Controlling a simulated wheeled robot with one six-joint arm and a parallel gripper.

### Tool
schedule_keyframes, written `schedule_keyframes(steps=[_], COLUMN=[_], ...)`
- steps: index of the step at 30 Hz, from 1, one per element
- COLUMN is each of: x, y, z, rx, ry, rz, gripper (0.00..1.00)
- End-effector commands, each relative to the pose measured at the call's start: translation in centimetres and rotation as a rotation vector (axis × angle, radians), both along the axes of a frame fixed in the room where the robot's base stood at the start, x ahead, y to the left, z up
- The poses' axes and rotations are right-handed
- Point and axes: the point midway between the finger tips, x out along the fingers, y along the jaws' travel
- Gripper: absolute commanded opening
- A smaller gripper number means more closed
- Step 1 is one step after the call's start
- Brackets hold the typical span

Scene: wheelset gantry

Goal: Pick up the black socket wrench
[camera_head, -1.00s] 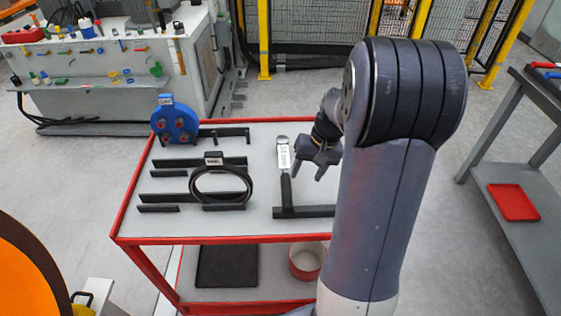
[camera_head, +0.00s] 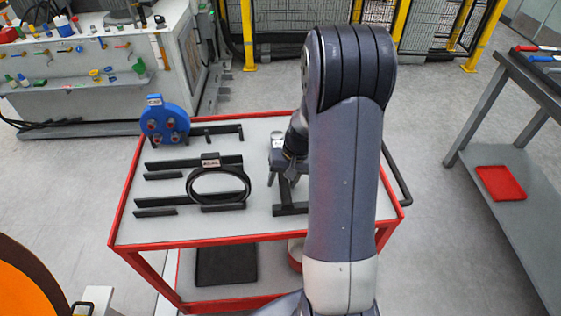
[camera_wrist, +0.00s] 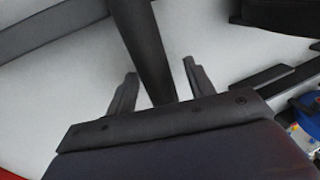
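The black socket wrench (camera_head: 277,138) lies on the red-edged cart top. Its pale head shows at the far end in the head view, and my arm and gripper hide much of the rest. In the wrist view its dark handle (camera_wrist: 142,40) runs down between my two fingers. My gripper (camera_wrist: 158,82) is open, with one finger on each side of the handle and pale gaps between. It also shows low over the wrench in the head view (camera_head: 290,178). I cannot tell whether the handle touches the palm.
On the cart (camera_head: 125,207), a black cable ring (camera_head: 190,194), black rails and a blue round part (camera_head: 186,119) sit to the left. A grey table (camera_head: 520,95) with a red tray (camera_head: 500,183) stands at right. A bench with tools is behind left.

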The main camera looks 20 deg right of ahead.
Motion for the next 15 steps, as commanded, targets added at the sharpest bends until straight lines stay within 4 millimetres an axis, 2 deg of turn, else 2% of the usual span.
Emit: schedule_keyframes(steps=[2, 15], x=[0.00, -0.01], y=[0.00, -0.02], z=[0.01, 0.04], rx=[0.000, 0.000], ry=[0.000, 0.000], rz=[0.000, 0.000], gripper=[0.44, 0.08])
